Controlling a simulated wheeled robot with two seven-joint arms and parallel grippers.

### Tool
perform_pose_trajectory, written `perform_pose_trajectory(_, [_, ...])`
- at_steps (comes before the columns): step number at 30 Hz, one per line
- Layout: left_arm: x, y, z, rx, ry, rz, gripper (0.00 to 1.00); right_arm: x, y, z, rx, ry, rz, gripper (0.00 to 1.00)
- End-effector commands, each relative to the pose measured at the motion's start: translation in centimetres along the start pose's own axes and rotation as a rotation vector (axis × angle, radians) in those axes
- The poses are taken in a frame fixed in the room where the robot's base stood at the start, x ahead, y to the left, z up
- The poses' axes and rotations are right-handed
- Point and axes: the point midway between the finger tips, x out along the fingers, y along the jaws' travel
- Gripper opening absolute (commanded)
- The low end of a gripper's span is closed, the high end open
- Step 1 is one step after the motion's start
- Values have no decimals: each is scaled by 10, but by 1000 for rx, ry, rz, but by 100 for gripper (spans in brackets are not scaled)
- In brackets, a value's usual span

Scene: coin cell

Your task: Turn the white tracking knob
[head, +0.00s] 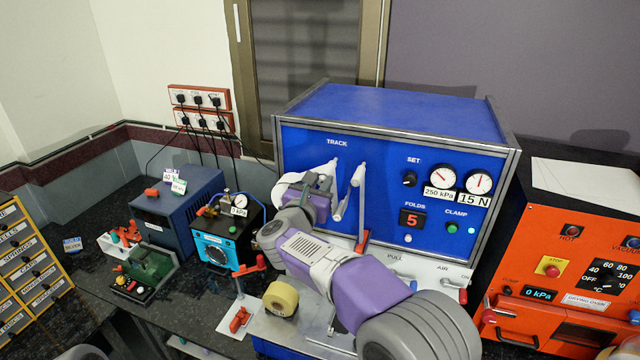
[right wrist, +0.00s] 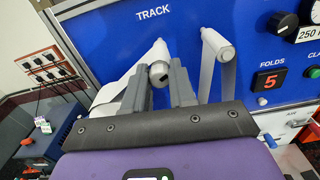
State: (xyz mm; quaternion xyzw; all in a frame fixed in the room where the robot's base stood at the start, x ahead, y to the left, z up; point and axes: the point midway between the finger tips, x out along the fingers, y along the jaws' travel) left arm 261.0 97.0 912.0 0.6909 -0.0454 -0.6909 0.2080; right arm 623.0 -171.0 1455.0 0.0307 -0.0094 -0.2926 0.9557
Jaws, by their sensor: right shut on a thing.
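The knob (right wrist: 158,74) shows in the right wrist view as a round, pale grey end with a dark slot. It sits below the TRACK label on the blue machine (head: 395,105). My right gripper (right wrist: 158,84) has one finger on each side of the knob and is shut on it. In the head view my right gripper (head: 322,182) is at the left part of the machine's front, and its body mostly hides the knob. A white roller arm (head: 357,180) stands just right of the gripper. My left gripper is not in view.
A FOLDS display (head: 412,219) reading 5, a black SET knob (head: 409,179) and two gauges are right of the rollers. An orange oven (head: 570,270) stands at right, a blue box (head: 178,212) at left.

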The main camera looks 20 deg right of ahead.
Motion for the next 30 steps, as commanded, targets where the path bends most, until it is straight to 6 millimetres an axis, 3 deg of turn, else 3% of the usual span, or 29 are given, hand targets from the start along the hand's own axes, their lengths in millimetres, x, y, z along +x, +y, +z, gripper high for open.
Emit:
perform_pose_trajectory(14, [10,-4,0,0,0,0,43,0,0,-1,-128,0,0,0])
perform_pose_trajectory(30, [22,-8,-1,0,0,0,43,0,-1,0,-617,1,-1,0])
